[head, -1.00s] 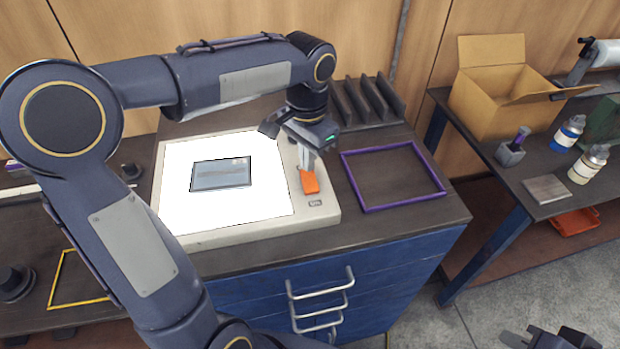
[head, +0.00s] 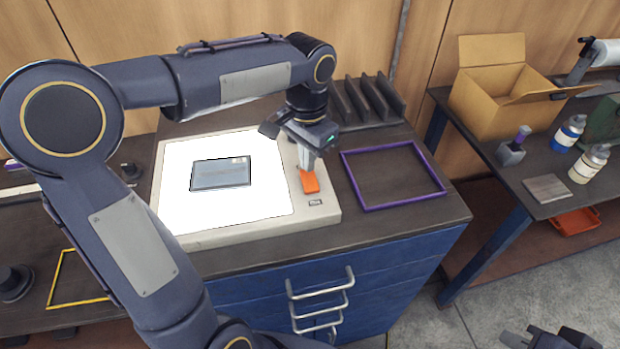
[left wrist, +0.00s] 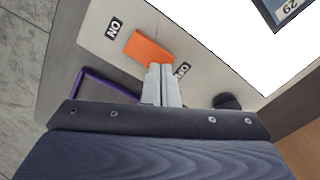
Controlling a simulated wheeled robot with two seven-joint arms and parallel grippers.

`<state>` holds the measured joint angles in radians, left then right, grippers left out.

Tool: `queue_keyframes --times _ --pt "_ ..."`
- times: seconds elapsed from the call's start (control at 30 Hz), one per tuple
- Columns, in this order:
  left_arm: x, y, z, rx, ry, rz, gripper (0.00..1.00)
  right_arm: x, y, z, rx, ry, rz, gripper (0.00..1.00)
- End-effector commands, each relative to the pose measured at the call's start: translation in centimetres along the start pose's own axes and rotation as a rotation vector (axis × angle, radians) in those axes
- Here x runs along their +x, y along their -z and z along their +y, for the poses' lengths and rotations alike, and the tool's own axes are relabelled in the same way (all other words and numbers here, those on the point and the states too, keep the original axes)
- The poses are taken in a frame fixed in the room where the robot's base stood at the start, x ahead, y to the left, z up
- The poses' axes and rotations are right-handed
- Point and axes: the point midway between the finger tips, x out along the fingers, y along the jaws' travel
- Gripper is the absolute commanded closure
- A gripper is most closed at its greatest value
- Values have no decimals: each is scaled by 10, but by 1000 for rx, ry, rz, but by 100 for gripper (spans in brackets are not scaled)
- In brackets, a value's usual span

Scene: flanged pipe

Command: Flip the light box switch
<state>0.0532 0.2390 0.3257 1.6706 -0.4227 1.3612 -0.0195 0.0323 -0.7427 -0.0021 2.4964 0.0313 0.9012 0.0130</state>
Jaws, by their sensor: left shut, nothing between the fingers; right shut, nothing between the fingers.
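The light box (head: 230,232) lies on the cabinet top with its panel lit bright white. Its orange switch (head: 310,182) is on the right side strip, and it also shows in the left wrist view (left wrist: 148,48) between two labels, one reading "ON". My left gripper (head: 308,166) is shut and empty, its fingertips pointing down right at the far end of the switch. In the left wrist view the fingertips (left wrist: 160,68) overlap the switch's edge; I cannot tell whether they touch it. My right gripper (head: 550,338) is shut and empty at the bottom right edge, away from the box.
A dark framed plate (head: 221,174) lies on the lit panel. A purple frame (head: 394,206) lies right of the box, with a slotted rack (head: 368,100) behind. A cardboard box (head: 490,100) and bottles stand on the right bench. A yellow frame (head: 58,278) lies at left.

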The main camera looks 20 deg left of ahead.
Motion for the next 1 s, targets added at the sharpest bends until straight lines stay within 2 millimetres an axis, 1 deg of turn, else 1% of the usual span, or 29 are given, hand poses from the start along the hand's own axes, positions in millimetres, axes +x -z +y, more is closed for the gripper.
queue_keyframes --times 1.0 --pt "16 0 0 1 0 -1 100 9 -4 4 0 0 0 100"
